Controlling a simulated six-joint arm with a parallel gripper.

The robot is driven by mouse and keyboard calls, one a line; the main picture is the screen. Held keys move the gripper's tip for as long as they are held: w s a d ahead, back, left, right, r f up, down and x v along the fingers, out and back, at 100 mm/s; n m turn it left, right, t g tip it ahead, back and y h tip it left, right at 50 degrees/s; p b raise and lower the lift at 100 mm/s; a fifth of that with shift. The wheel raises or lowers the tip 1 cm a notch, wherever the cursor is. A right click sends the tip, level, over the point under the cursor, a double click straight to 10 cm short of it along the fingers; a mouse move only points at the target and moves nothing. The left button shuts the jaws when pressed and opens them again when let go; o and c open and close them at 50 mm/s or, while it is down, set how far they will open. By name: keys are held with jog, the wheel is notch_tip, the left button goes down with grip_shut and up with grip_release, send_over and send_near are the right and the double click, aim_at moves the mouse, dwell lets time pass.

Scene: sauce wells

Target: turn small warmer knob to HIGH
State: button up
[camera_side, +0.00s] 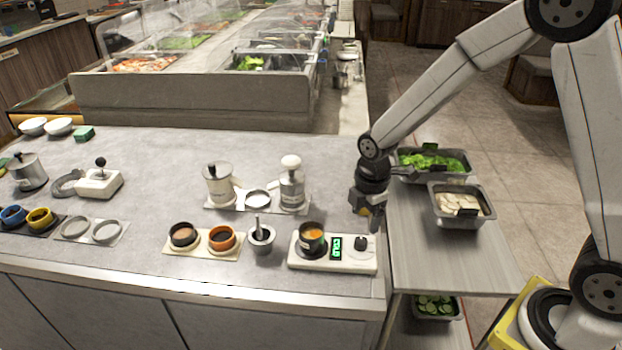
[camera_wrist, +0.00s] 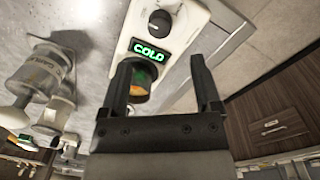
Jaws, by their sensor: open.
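The small warmer (camera_side: 333,266) is a white box at the counter's front right. It carries a black knob (camera_side: 361,243), a green-lit display (camera_side: 336,248) and a pot with orange contents (camera_side: 312,237). In the wrist view the display (camera_wrist: 149,50) reads COLD, and the round dark knob (camera_wrist: 160,19) lies beyond it. My gripper (camera_side: 373,222) is open and empty, above and slightly right of the knob in the side view. In the wrist view its fingers (camera_wrist: 164,80) stand apart, with the pot (camera_wrist: 142,82) partly hidden behind the left one.
A dark mortar-like cup (camera_side: 261,240) and two sauce wells (camera_side: 202,241) stand left of the warmer. Two dispensers (camera_side: 291,185) stand behind on a tray. A steel side table (camera_side: 450,250) with food pans is at right. The counter between the dispensers and warmer is clear.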

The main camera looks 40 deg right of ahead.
aim_at(361, 240)
jog(key=shift+f, duration=0.1)
jog(key=shift+w+f, duration=0.2)
jog(key=shift+f, duration=3.6)
grip_shut()
